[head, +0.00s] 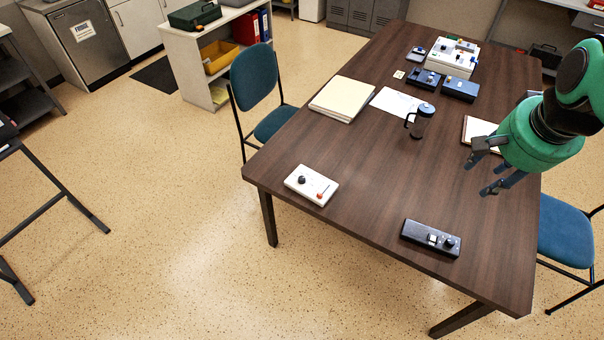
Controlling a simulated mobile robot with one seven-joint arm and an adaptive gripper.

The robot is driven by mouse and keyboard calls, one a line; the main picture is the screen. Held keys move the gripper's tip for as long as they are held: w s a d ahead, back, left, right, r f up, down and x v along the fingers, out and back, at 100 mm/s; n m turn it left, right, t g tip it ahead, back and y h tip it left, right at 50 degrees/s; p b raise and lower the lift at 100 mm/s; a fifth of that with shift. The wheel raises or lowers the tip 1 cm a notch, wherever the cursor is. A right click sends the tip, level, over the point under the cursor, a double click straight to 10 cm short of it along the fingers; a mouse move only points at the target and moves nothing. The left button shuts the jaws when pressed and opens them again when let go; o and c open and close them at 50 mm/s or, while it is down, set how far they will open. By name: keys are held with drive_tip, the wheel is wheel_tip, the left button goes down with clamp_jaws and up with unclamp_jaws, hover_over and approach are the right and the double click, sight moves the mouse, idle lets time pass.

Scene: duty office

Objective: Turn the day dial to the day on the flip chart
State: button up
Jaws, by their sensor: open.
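A white control box (312,185) with a black knob and an orange-red control lies at the table's near left. A long black control box (431,239) with a white switch and a round knob lies near the front edge. A larger white unit (453,58) with several controls stands at the back, with blue-black boxes in front of it. I cannot tell which knob is the day dial. No flip chart can be made out, and no day is readable. My gripper (479,174) is open and empty above the table's right side, apart from all these boxes.
The dark wooden table (370,180) also bears a paper stack (342,99), a loose sheet (397,102), a dark French press (420,121) and a notepad (474,126) partly behind my gripper. Blue chairs (254,76) stand at both sides. The table's middle front is clear.

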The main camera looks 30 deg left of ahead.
drive_tip(key=w+a+f+m+g+p, duration=0.1)
drive_tip(key=w+a+f+p, duration=0.15)
drive_tip(key=w+a, duration=0.75)
drive_tip(key=m+g+h+p, duration=0.1)
drive_tip(key=m+g+p, duration=0.25)
drive_tip(key=p, duration=0.55)
hover_over(302, 178)
wheel_tip(302, 178, down, 30)
drive_tip(key=shift+f+t, duration=0.25)
drive_tip(key=shift+t, duration=0.1)
drive_tip(key=shift+a+f, duration=0.1)
drive_tip(key=shift+f, duration=0.05)
wheel_tip(302, 178, down, 14)
drive_tip(key=shift+r+b, duration=0.25)
drive_tip(key=shift+b, duration=0.15)
drive_tip(key=shift+c, duration=0.3)
clamp_jaws()
